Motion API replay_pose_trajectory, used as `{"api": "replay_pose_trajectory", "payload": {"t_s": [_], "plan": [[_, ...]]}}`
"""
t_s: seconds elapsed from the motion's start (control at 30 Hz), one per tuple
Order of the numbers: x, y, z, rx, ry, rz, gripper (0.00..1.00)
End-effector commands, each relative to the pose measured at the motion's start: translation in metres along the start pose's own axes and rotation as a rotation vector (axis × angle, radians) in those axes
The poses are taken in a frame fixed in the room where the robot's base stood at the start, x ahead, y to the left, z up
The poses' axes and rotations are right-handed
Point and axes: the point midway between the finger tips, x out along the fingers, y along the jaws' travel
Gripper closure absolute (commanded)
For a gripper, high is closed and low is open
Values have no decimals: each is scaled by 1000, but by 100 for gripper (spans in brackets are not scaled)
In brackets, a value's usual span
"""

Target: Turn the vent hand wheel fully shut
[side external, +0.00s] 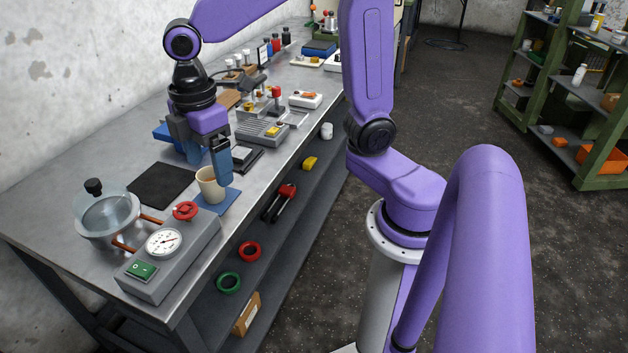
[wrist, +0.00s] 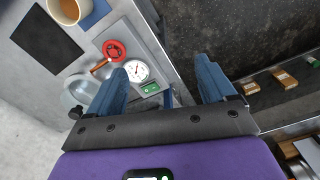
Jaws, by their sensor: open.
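The red hand wheel (side external: 185,211) sits on top of a grey control box (side external: 190,249) at the near end of the bench. My gripper (side external: 213,166) is open and empty, above the bench near the cup and apart from the wheel. In the wrist view my gripper's two blue fingers (wrist: 160,75) are spread wide. How far the wheel is turned cannot be told.
A glass vessel (side external: 108,216) with a black knob stands left of the box. A cup (side external: 211,186) of brown liquid stands on a blue mat (side external: 217,204) behind the wheel. A black mat (side external: 160,184) lies flat. A green switch (side external: 142,270) is on the box.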

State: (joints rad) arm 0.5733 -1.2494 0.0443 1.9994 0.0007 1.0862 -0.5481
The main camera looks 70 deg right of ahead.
Motion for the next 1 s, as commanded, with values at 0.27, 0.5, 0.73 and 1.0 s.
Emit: {"api": "replay_pose_trajectory", "payload": {"t_s": [0.27, 0.5, 0.73, 1.0], "plan": [[6, -40, 21, 27, 4, 1, 16], [13, -72, 41, 51, 8, 0, 16], [21, -100, 64, 76, 12, -1, 16], [30, -128, 92, 102, 17, -2, 16]]}}
